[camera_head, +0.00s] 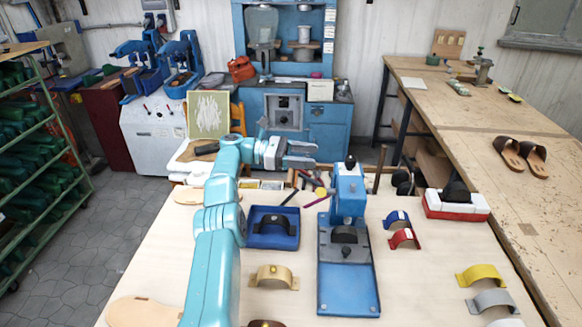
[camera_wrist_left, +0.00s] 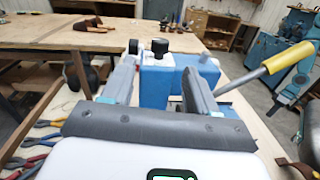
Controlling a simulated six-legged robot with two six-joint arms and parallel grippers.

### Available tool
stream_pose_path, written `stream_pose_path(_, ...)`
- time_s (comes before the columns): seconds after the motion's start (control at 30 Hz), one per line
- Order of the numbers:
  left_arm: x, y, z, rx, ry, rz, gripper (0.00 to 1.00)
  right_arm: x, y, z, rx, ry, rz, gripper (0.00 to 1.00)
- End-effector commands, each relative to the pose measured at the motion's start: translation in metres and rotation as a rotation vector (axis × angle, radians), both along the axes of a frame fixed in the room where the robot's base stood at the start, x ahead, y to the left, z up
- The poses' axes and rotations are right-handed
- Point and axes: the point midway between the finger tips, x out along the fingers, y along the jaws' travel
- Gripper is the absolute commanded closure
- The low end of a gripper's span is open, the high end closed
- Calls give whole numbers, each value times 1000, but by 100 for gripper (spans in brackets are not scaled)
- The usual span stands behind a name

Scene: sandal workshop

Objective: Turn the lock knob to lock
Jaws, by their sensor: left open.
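A blue press (camera_head: 349,200) stands on the table in the head view, with a black knob (camera_head: 350,162) on top. I cannot tell for sure whether this is the lock knob. My left gripper (camera_head: 311,154) is open and empty, just left of the press head. In the left wrist view the press (camera_wrist_left: 158,85) and its top black knob (camera_wrist_left: 160,46) show beyond and between the open fingers of my left gripper (camera_wrist_left: 160,72). The gripper appears apart from the knobs. My right gripper is not in view.
A lever with a yellow handle (camera_wrist_left: 290,57) sticks out right of the fingers in the wrist view. Pliers (camera_wrist_left: 38,143) lie at the left. A blue tray (camera_head: 272,241), a tan strap piece (camera_head: 272,283) and a red-and-white block (camera_head: 457,210) are on the table.

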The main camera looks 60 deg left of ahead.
Motion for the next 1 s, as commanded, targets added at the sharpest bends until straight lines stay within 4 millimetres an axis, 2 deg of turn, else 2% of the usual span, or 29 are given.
stream_pose_path(0.23, 15, -17, -1, -28, 24, -13, 42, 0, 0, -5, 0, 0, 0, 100)
stream_pose_path(0.7, 87, -87, 3, -28, 25, -14, 42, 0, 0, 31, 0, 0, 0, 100)
stream_pose_path(0.8, 87, -85, -3, -30, 22, 43, 42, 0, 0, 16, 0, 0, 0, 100)
stream_pose_path(1.0, 87, -85, -3, -31, 20, 162, 42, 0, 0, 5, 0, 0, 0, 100)
